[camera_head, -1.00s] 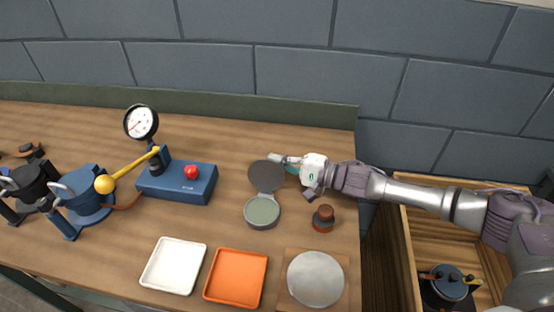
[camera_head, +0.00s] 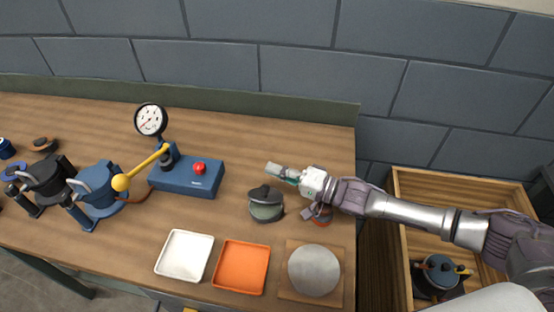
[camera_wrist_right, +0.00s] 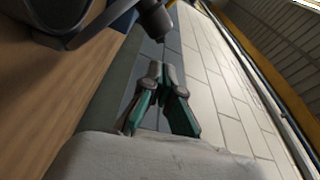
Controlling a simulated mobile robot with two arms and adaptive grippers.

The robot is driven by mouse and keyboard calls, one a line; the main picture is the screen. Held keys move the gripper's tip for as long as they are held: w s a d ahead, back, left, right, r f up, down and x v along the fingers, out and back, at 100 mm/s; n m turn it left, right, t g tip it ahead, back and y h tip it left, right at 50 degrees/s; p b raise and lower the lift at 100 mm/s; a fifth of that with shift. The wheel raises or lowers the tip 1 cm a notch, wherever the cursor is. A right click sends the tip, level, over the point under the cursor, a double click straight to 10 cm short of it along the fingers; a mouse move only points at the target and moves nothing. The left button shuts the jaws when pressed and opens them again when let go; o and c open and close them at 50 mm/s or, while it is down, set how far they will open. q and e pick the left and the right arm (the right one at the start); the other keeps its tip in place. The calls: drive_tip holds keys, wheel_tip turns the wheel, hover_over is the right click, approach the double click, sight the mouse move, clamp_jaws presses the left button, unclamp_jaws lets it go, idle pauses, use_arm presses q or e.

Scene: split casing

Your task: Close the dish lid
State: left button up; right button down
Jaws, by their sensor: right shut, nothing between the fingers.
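The small round dish (camera_head: 266,211) with a grey-green inside stands on the wooden table near its right part. Its dark hinged lid (camera_head: 265,193) is tilted over the back of the dish, and the front of the dish shows below it. The lid does not appear to lie flat. My right gripper (camera_head: 276,170) is shut and empty just behind the lid; its fingers also show close together in the right wrist view (camera_wrist_right: 163,78). I cannot tell whether it touches the lid. My left gripper is not in view.
A brown-red knobbed piece (camera_head: 321,213) stands under my right wrist. A white tray (camera_head: 185,256), an orange tray (camera_head: 241,267) and a grey disc (camera_head: 315,270) on a board lie in front. A blue gauge stand (camera_head: 188,176) with a yellow-knobbed lever is left.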

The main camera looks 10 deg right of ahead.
sight(279, 192)
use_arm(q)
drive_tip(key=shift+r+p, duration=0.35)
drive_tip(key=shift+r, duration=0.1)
use_arm(e)
drive_tip(key=shift+s+a+f, duration=0.1)
drive_tip(key=shift+s+a, duration=0.2)
drive_tip(key=shift+s, duration=0.4)
